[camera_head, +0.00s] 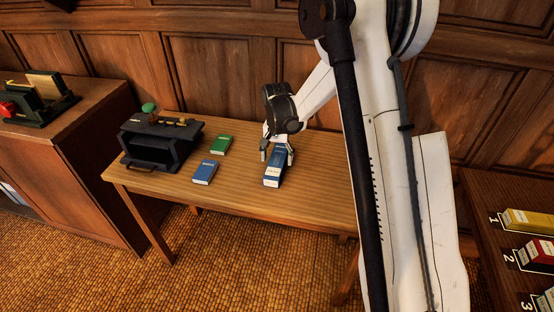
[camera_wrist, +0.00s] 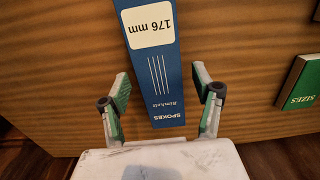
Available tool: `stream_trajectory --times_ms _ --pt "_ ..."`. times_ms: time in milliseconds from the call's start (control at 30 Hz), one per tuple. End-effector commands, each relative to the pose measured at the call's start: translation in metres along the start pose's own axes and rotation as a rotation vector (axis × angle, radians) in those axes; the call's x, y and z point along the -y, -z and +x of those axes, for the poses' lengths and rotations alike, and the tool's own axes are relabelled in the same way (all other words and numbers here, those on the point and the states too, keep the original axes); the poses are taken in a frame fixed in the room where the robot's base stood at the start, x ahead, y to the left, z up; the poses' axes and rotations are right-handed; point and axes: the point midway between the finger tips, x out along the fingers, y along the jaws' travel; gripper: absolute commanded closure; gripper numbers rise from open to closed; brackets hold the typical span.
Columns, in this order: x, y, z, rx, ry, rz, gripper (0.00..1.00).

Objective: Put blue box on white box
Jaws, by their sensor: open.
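A long blue box (camera_head: 273,171) marked SPOKES, with a white 176 mm label, lies on the wooden table. It also shows in the wrist view (camera_wrist: 156,75). My gripper (camera_head: 277,153) is open over it. In the wrist view the two fingers (camera_wrist: 160,90) stand on either side of the box's near end, with a gap on both sides. A second, shorter blue box (camera_head: 205,172) lies to the left on the same table. I cannot make out a separate white box in either view.
A green box (camera_head: 221,145) lies behind the shorter blue box and shows in the wrist view (camera_wrist: 299,90). A dark open-fronted case (camera_head: 160,146) stands at the table's left. Numbered boxes sit on another table (camera_head: 490,262) at lower right. The table's right part looks clear.

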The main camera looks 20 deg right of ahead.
Motion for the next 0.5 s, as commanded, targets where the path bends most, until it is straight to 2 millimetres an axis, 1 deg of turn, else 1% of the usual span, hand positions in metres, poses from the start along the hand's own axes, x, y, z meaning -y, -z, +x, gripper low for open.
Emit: stream_trajectory --times_ms 33,300,500 --pt "0.0 -0.001 -0.01 0.0 0.0 0.0 0.38" --pt "0.0 -0.001 -0.065 0.0 0.0 0.0 0.38" --pt "0.0 -0.001 -0.096 0.0 0.0 0.0 0.38"
